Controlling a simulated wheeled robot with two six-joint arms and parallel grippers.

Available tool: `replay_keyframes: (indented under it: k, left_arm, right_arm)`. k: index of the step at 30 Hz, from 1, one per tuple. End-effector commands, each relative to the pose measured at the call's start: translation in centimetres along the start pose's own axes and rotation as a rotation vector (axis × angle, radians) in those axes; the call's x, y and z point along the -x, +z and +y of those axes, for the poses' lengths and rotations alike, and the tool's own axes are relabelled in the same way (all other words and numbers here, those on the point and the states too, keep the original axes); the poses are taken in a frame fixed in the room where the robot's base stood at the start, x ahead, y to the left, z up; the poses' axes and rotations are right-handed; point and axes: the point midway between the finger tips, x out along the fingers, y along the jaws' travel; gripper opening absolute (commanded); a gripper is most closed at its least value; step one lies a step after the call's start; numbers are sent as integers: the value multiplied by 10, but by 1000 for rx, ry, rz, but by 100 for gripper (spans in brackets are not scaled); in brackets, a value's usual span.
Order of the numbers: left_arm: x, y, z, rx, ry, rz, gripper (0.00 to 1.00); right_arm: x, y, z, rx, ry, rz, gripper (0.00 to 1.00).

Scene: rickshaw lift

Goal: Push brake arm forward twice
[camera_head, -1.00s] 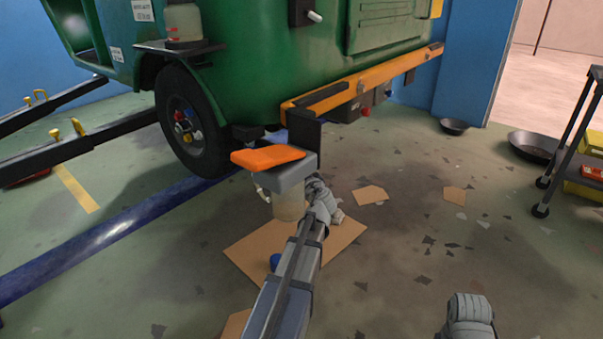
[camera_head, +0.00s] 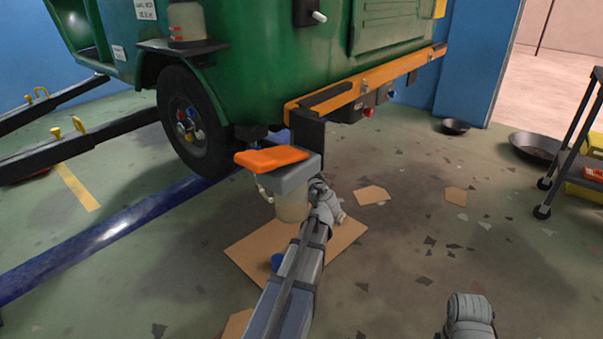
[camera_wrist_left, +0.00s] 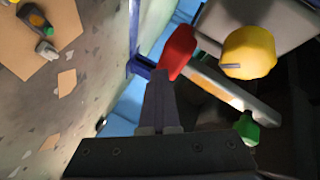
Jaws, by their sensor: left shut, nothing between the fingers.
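My left gripper (camera_wrist_left: 162,78) is shut and empty in the left wrist view. Its tips are at or close beside a red knob (camera_wrist_left: 178,52) on a short rod; contact is not clear. In the head view my left arm reaches up to a grey block (camera_head: 290,176) with an orange plate (camera_head: 271,159) on top, and the fingers are hidden there. The block hangs at the corner of a green trailer (camera_head: 255,70). Which part is the brake arm is not clear. My right gripper is out of view; only a grey part of my right arm shows at bottom right.
A yellow knob (camera_wrist_left: 248,52) and a green knob (camera_wrist_left: 246,129) are close to the gripper. A jar (camera_head: 292,207) is below the block. Cardboard (camera_head: 250,250) lies on the floor. A black cart (camera_head: 575,140) stands at right. The middle-right floor is mostly clear.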

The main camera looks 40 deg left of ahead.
Motion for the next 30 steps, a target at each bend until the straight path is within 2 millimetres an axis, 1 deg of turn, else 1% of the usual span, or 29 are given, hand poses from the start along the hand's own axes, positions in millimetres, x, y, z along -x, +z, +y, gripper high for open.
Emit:
replay_keyframes:
  k: [1, 3, 18, 30]
  left_arm:
    - [3, 7, -4, 1, -5, -10, 0]
    - [7, 6, -2, 1, -4, -9, 0]
    - [42, -15, 20, 1, -1, -3, 0]
    - [43, -16, 20, 1, -2, -3, 0]
  right_arm:
    - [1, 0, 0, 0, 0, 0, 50]
    - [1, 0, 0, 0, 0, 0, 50]
    - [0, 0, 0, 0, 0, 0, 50]
    - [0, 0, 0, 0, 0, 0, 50]
